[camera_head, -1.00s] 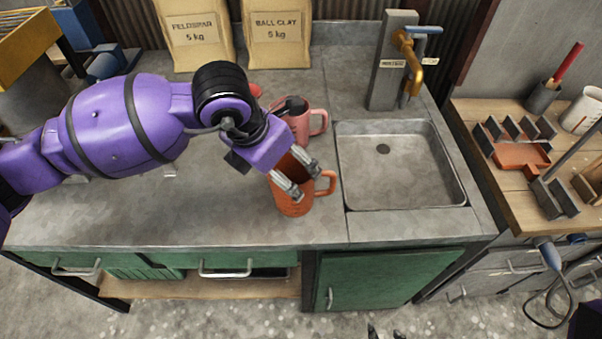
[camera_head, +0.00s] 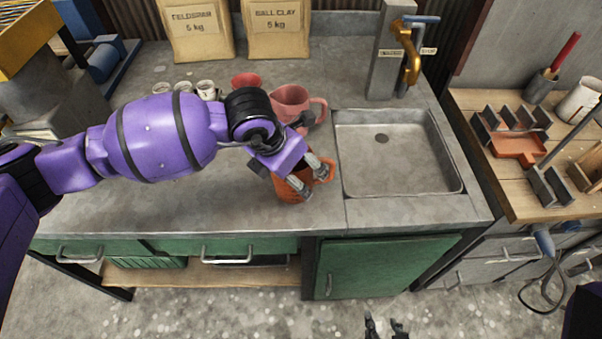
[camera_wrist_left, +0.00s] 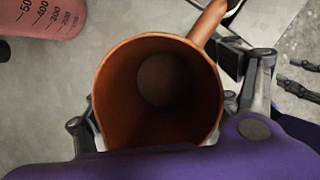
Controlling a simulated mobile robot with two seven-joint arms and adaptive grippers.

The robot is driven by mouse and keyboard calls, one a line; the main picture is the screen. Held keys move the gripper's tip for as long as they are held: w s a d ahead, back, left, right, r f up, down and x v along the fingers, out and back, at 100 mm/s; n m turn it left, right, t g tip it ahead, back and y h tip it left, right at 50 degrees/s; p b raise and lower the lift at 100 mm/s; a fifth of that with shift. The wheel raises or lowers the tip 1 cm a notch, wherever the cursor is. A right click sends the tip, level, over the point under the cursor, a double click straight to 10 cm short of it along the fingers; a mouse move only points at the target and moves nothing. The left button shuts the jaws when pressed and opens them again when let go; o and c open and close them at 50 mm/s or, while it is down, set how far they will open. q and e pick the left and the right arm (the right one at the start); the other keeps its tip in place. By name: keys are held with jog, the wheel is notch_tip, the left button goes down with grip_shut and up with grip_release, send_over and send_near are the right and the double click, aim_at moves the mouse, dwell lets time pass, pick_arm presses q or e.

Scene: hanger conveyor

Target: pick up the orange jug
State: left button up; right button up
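The orange jug (camera_head: 290,193) stands on the grey counter, left of the sink. It is upright, with its handle to the right, and its empty inside shows in the left wrist view (camera_wrist_left: 160,85). My left gripper (camera_head: 316,180) is over the jug, with its fingers low on either side of the rim. In the wrist view the fingers straddle the body close to its wall; firm contact cannot be made out. They look as far apart as before. My right gripper (camera_head: 386,328) shows only its tips at the bottom edge, apart and empty.
A pink graduated jug (camera_head: 290,100) stands just behind the orange one, with a red cup (camera_head: 246,80) and several small white cups (camera_head: 183,88) to its left. The sink (camera_head: 398,160) is to the right. The counter front is clear.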

pick_arm(q)
jog(key=c, duration=0.8)
jog(key=shift+c, duration=0.4)
jog(key=shift+r, duration=0.15)
